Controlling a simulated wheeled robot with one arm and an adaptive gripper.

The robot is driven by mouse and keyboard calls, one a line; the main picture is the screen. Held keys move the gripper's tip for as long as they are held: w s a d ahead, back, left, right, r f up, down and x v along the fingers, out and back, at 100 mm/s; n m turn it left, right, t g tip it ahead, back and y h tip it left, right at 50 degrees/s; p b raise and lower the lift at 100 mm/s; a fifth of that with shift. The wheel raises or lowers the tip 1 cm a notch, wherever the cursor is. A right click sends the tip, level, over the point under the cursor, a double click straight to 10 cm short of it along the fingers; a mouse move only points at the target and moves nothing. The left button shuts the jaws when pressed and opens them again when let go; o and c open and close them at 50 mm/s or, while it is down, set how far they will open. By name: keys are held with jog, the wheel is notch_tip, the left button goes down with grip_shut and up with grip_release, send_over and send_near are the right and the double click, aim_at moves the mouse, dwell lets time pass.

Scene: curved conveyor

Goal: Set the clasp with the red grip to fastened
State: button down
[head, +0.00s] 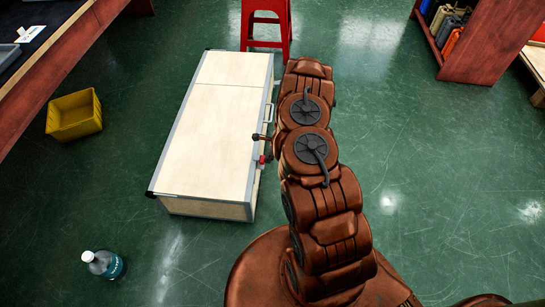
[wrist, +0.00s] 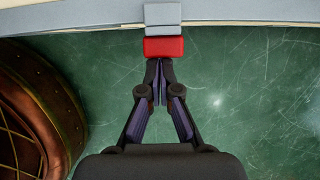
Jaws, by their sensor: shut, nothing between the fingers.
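The clasp's red grip (wrist: 164,47) shows at the top middle of the wrist view, below a grey plate (wrist: 163,14) on the case's edge. In the head view the red grip (head: 262,159) is a small spot on the right side of the pale wooden case (head: 215,125). My gripper (wrist: 160,64) is shut and empty, its fingertips at the lower edge of the red grip. I cannot tell whether they touch it. In the head view my gripper (head: 263,145) is small and partly hidden by my arm.
A metal handle (head: 269,112) sits on the same side of the case. A red stool (head: 266,25) stands behind it. A yellow bin (head: 74,114) and a bottle (head: 103,264) are on the floor to the left. A red shelf (head: 490,45) stands at upper right. The green floor at right is clear.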

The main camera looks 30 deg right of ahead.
jog(key=shift+w+a+r, duration=0.1)
jog(key=shift+w+a, duration=0.05)
jog(key=shift+a, duration=0.05)
dwell(0.4)
jog(key=shift+d, duration=0.1)
jog(key=s+d+r+p, duration=0.3)
jog(key=s+d+r, duration=0.1)
jog(key=r, duration=0.5)
jog(key=shift+d+r, duration=0.25)
jog(key=shift+d, duration=0.35)
